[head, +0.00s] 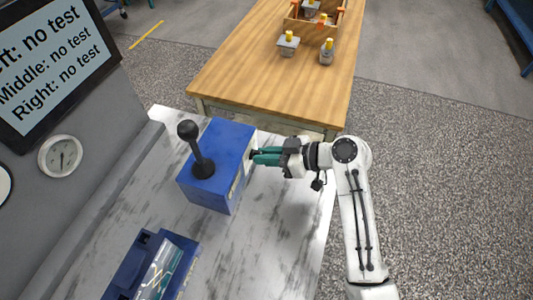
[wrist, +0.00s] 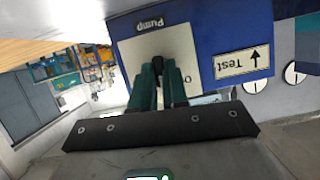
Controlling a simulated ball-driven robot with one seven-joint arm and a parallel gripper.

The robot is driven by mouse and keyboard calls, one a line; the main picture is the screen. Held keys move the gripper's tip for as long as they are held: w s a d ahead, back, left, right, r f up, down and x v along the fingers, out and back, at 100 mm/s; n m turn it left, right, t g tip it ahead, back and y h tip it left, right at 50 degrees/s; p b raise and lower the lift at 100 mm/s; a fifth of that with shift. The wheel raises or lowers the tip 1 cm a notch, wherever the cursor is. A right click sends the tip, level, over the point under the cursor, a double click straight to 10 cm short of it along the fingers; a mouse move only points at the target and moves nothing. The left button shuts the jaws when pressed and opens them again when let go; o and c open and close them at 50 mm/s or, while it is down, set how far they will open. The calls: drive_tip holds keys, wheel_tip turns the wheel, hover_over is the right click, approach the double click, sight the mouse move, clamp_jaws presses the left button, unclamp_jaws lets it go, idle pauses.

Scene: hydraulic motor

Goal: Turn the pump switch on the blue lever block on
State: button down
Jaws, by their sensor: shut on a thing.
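The blue lever block (head: 216,165) stands on the grey marbled bench, with a black ball-topped lever (head: 196,150) on its top. In the wrist view the block's face (wrist: 205,40) fills the upper right and shows upside down. It carries a "Pump" label (wrist: 149,24), a "Test" label with an arrow (wrist: 241,62) and a pale switch plate (wrist: 160,50). My gripper (head: 256,156) reaches the block's right side. In the wrist view its green fingers (wrist: 160,85) are shut on the pump switch at the plate. The switch is mostly hidden between the fingers, so its position cannot be told.
A second blue fixture (head: 150,265) lies at the bench's front left. A screen (head: 50,60) reads "no test" for left, middle and right. A gauge (head: 61,156) is below it. A wooden table (head: 240,70) with several yellow-topped parts stands behind. The bench right of the block is clear.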

drive_tip(key=m, duration=0.1)
drive_tip(key=m+g+y, duration=0.1)
drive_tip(key=m, duration=0.1)
drive_tip(key=shift+w+a+r+g, duration=0.1)
drive_tip(key=shift+w+r+g, duration=0.05)
drive_tip(key=shift+w+g, duration=0.15)
drive_tip(key=shift+m+g+y+p, duration=0.35)
drive_tip(key=shift+m+g+y, duration=0.3)
drive_tip(key=shift+m, duration=0.55)
drive_tip(key=c, duration=1.2)
unclamp_jaws()
drive_tip(key=shift+c, duration=0.2)
drive_tip(key=shift+o, duration=0.5)
drive_tip(key=shift+a+f, duration=0.2)
drive_tip(key=shift+a, duration=0.05)
drive_tip(key=shift+d, duration=0.1)
drive_tip(key=shift+d, duration=0.2)
